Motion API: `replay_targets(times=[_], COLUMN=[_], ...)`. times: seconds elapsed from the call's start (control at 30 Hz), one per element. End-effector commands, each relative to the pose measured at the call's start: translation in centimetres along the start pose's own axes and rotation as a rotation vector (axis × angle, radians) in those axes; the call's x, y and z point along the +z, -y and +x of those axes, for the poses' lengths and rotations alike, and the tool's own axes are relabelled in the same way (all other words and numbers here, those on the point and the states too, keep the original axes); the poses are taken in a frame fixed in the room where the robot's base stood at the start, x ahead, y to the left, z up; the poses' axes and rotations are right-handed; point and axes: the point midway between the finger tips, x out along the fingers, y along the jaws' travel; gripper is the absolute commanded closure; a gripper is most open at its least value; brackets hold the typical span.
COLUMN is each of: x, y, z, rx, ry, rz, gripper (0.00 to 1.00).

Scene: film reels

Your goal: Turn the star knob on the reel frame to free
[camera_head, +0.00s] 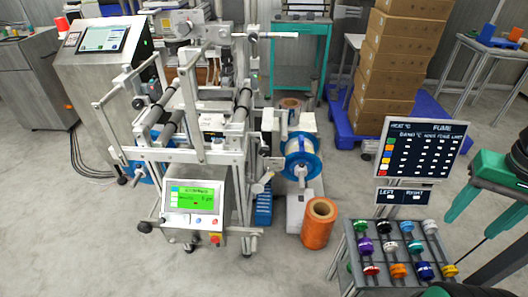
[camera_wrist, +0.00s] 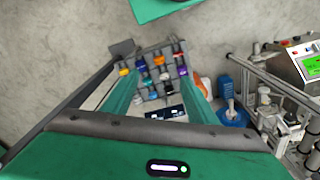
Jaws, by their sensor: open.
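The reel frame (camera_head: 195,155) is a grey metal stand with rollers, uprights and side arms, left of centre in the head view. Part of it shows at the right of the wrist view (camera_wrist: 275,90). Several small dark knobs sit on it, one on the left side (camera_head: 138,103) and one low at the front left (camera_head: 144,228). I cannot tell which is the star knob or how it is set. My green gripper (camera_head: 470,238) is at the right edge, far from the frame. Its two fingers are apart and empty in the wrist view (camera_wrist: 160,88).
A rack of coloured knobs (camera_head: 382,285) stands at the lower right, below a dark sign (camera_head: 425,149). An orange reel (camera_head: 319,225) and a blue-rimmed reel (camera_head: 301,160) are right of the frame. Stacked boxes (camera_head: 402,60) stand behind.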

Motion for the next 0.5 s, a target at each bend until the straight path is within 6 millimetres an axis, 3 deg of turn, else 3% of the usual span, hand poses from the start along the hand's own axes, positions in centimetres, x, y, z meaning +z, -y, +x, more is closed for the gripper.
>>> replay_targets(times=[0.07, 0.2, 0.3, 0.5], x=[-2.9, -8.1, -10.6, -14.0], y=[2.7, 10.6, 15.5, 20.2], z=[0.3, 1.1, 2.5, 6.5], rx=[0.007, -0.009, -0.014, 0.045], ry=[-0.064, -0.214, -0.280, -0.358], rz=[-0.086, -0.236, -0.251, -0.137], gripper=[0.47, 0.47, 0.47, 0.47])
